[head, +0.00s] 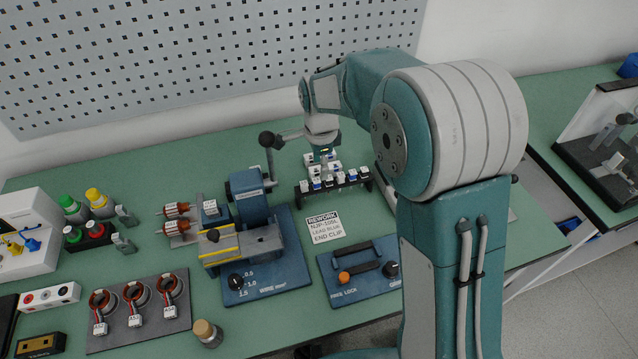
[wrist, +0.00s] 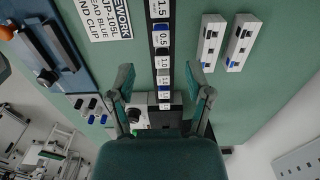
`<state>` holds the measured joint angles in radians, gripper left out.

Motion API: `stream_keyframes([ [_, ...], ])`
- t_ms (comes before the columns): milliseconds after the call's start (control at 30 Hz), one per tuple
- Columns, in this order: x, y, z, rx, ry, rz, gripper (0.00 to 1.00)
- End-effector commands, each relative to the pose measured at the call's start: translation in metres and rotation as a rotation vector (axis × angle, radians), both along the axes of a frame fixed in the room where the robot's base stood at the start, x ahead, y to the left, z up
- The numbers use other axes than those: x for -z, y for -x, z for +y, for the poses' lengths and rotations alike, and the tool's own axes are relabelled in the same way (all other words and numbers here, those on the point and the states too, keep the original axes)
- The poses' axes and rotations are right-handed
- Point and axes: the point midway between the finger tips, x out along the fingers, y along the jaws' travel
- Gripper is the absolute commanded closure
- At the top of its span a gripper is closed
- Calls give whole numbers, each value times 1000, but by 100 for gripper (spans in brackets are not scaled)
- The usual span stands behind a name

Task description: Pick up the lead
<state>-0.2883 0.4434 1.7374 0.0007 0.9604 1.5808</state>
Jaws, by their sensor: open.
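My gripper (head: 322,148) hangs over the black rack (head: 362,181) at the back of the bench. In the wrist view its open fingers (wrist: 162,88) stand on either side of the rack (wrist: 151,42), with nothing seen held between them. The rack holds a row of white tagged pieces with blue or black parts; tags read 1.5, 0.5 and 1.0. I cannot tell for sure which piece is the lead. A white card (head: 325,227) reads REWORK, LEAD BLUE, END CLIP.
Two white blocks (wrist: 209,42) (wrist: 241,42) lie beside the rack. A blue press (head: 249,205) with a lever stands left. A blue lock plate (head: 345,305) lies in front. Stators with wires (head: 135,293) lie on a dark mat. Bare green bench lies between.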

Motion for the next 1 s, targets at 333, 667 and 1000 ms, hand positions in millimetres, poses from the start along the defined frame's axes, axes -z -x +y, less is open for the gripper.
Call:
stream_keyframes([
  [333, 43, 0, 2, -2, 2, 4, 34],
  [667, 58, 0, 0, -2, -1, 0, 34],
  [1000, 58, 0, 2, -2, 1, 1, 100],
])
